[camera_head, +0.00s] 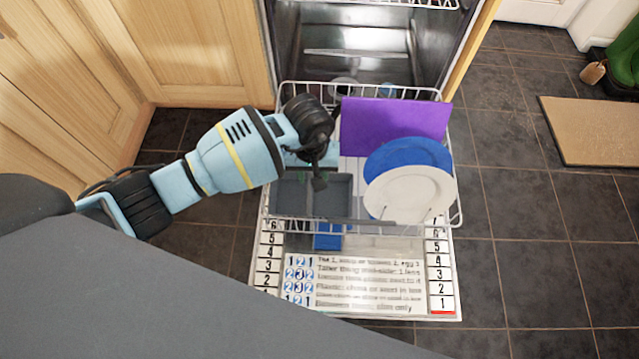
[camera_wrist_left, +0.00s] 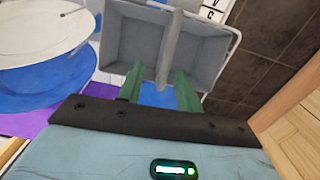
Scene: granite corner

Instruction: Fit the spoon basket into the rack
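The grey two-compartment spoon basket (camera_head: 337,205) is at the left front of the pulled-out wire rack (camera_head: 455,205); I cannot tell whether it is fully seated. My left gripper (camera_head: 318,180) is above the basket's rear side, pointing down. In the left wrist view the green fingers of the gripper (camera_wrist_left: 160,70) are apart, one on each side of the central divider of the basket (camera_wrist_left: 131,35), with visible gaps. Both compartments look empty. My right gripper is not in view.
A purple board (camera_head: 390,120), a blue plate (camera_head: 410,154) and a white plate (camera_head: 405,188) stand in the rack, right of the basket. A blue piece (camera_head: 328,238) shows at the basket's front.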

